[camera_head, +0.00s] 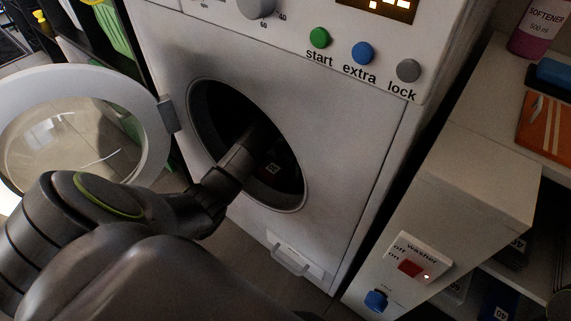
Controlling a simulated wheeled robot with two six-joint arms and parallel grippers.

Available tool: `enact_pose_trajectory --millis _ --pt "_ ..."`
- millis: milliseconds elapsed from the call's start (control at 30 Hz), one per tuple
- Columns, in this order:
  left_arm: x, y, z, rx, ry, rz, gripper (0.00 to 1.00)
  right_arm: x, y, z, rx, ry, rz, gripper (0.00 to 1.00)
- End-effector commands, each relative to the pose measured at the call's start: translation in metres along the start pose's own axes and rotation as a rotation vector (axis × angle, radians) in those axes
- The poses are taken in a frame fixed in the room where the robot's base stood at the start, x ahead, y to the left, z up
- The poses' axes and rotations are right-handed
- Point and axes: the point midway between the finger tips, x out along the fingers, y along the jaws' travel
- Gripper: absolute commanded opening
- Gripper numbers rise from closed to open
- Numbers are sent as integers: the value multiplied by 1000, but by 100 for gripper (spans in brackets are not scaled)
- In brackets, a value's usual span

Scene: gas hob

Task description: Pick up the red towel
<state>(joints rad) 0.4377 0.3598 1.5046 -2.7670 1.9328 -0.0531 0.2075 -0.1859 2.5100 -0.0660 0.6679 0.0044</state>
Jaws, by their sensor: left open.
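My left arm reaches from the lower left through the round opening (203,98) of the white washing machine (335,135). My left gripper (268,158) is inside the dark drum and is open. Its fingertips are hard to make out in the shadow. I cannot clearly see a red towel. The drum's inside is very dark, with only a faint reddish tint and a small pale mark near the gripper. My right gripper is not in view.
The round glass door (72,150) stands open at the left, close to my arm. Start (319,38), extra (363,53) and lock (408,70) buttons are above the opening. A white cabinet with a washer switch (411,267) and a softener bottle (535,32) on top stands at right.

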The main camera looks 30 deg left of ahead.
Motion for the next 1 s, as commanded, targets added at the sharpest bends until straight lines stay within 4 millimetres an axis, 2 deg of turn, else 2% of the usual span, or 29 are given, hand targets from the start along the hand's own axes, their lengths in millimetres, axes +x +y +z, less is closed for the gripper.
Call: enact_pose_trajectory --millis 267,600,667,1000 --pt "0 0 0 0 0 0 90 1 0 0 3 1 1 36" --pt "0 0 0 0 0 0 45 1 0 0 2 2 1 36" --pt "0 0 0 0 -1 0 39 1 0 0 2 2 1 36" --pt "-2 0 0 0 -1 0 39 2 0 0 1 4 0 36"
